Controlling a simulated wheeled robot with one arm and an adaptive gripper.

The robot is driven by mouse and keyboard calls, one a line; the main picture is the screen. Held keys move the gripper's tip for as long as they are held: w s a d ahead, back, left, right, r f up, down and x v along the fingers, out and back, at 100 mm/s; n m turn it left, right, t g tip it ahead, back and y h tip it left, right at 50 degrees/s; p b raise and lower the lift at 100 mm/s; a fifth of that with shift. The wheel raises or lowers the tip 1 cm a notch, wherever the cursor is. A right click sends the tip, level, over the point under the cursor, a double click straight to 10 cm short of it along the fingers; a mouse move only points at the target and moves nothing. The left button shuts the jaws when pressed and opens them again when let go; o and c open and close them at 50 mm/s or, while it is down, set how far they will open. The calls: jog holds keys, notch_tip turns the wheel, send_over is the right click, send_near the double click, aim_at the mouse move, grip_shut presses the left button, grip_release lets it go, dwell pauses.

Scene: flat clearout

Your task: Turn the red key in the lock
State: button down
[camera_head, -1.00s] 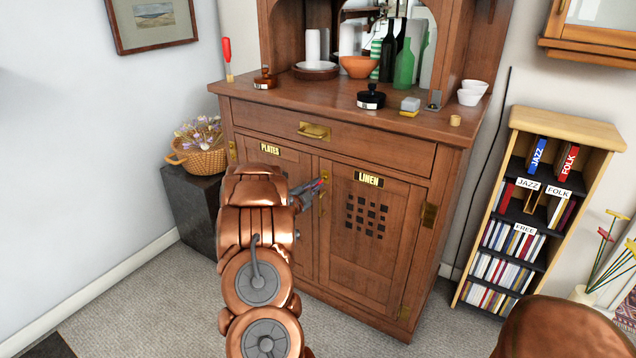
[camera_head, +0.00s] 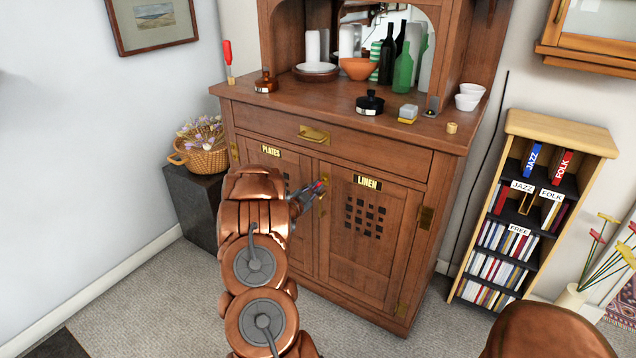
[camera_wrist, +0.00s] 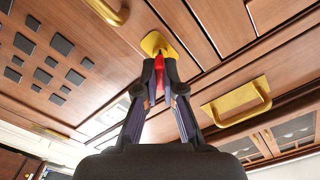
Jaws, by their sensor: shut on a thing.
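The red key (camera_wrist: 159,62) is between the fingertips of my gripper (camera_wrist: 159,75) in the wrist view. The key is at the brass lock plate (camera_wrist: 158,42) on the cabinet door front. My gripper is shut on the key. In the head view my gripper (camera_head: 314,189) is at the lock, by the left edge of the door labelled LINEN (camera_head: 365,250). The key's shaft and how far it sits in the lock are hidden. The head view shows only a small bit of red at the fingertips.
The PLATES door (camera_head: 300,180) is partly behind my arm. A brass drawer handle (camera_head: 313,135) is above the lock. Bottles, bowls and small items stand on the sideboard top (camera_head: 320,105). A bookcase (camera_head: 560,128) stands to the right and a flower basket (camera_head: 203,158) to the left.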

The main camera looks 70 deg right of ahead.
jog(key=shift+r+n+p, duration=0.1)
jog(key=shift+n+p, duration=1.4)
jog(key=shift+p, duration=1.05)
jog(key=shift+n+p, duration=1.5)
jog(key=shift+p, duration=0.55)
jog(key=shift+f+n+p, duration=0.2)
jog(key=shift+n+p, duration=0.15)
jog(key=shift+n, duration=0.05)
jog(key=shift+r+n+p, duration=0.15)
jog(key=shift+n+p, duration=0.15)
jog(key=shift+p, duration=0.2)
jog(key=c, duration=1.2)
grip_release()
jog(key=v, duration=1.2)
